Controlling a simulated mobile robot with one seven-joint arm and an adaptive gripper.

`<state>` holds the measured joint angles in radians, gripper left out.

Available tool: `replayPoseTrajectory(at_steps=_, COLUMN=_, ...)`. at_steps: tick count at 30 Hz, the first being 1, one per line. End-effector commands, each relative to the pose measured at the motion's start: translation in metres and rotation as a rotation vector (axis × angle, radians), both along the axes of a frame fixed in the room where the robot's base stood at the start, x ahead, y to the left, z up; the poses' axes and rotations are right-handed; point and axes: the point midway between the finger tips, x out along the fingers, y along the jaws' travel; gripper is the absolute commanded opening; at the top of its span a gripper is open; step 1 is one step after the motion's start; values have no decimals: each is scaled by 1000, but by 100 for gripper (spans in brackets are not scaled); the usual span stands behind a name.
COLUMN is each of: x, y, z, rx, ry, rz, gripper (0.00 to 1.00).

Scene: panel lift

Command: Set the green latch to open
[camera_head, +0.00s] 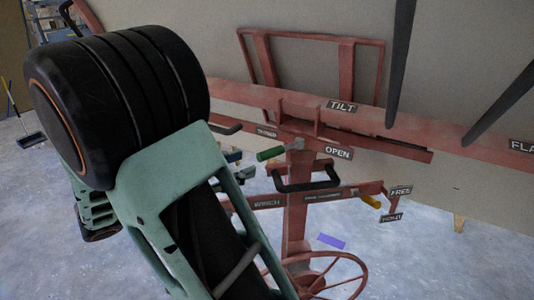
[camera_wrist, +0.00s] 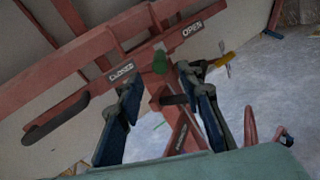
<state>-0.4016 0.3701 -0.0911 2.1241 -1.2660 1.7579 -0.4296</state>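The green latch handle (camera_head: 270,154) sticks out to the left of its pivot on the red panel lift, on the side of the mostly hidden CLOSED label. The OPEN label (camera_head: 338,153) is to the right of the pivot. In the wrist view the green latch (camera_wrist: 160,62) appears nearly end-on, between the CLOSED label (camera_wrist: 122,72) and the OPEN label (camera_wrist: 193,30). My gripper (camera_wrist: 160,84) is open, with its blue-padded fingers apart and the latch just beyond and between their tips. No contact is visible.
A black handle (camera_head: 306,184) and a red handwheel (camera_head: 315,277) are below the latch. A yellow handle (camera_head: 370,201) sits by the FREE label (camera_head: 400,191). The red TILT crossbar (camera_head: 410,127) runs behind. A purple sheet (camera_head: 331,241) lies on the floor.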

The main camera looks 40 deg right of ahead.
Motion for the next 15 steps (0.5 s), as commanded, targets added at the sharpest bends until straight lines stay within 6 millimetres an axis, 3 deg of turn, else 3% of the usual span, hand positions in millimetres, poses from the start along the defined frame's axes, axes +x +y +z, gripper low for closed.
replayPoseTrajectory(at_steps=3, x=-2, y=-26, z=2, rx=1, ry=1, rz=-5, gripper=34)
replayPoseTrajectory(at_steps=9, x=-3, y=-59, z=1, rx=1, ry=0, rz=-4, gripper=34)
replayPoseTrajectory(at_steps=15, x=-3, y=-74, z=0, rx=1, ry=0, rz=-1, gripper=34)
